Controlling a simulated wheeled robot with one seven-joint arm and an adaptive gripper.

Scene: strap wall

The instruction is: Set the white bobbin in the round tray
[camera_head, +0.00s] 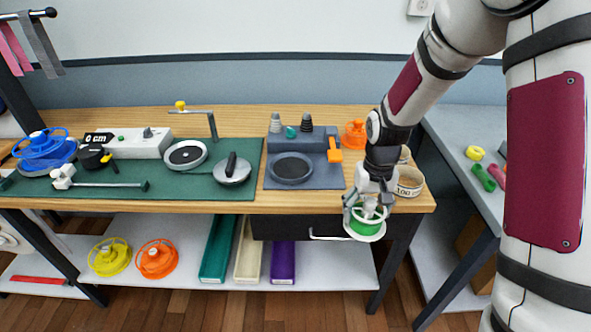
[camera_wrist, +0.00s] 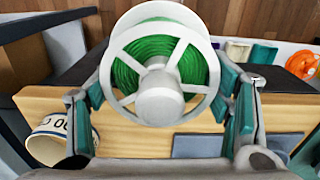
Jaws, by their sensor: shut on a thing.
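The white bobbin (camera_head: 366,235), wound with green strap, is held in my gripper (camera_head: 367,206) just beyond the front edge of the table, above the floor. In the wrist view, the bobbin (camera_wrist: 158,95) fills the middle, with a finger on each side of its rim. A dark round tray (camera_head: 291,168) lies on the grey board at the table's right part, to the left of my gripper. It looks empty. In the wrist view only a part of the grey board shows, and I cannot make out the tray there.
A tape roll marked 100 (camera_head: 409,183) stands close to my gripper at the table's right end. The green mat (camera_head: 130,180) holds a round white-topped device (camera_head: 185,154) and other tools.

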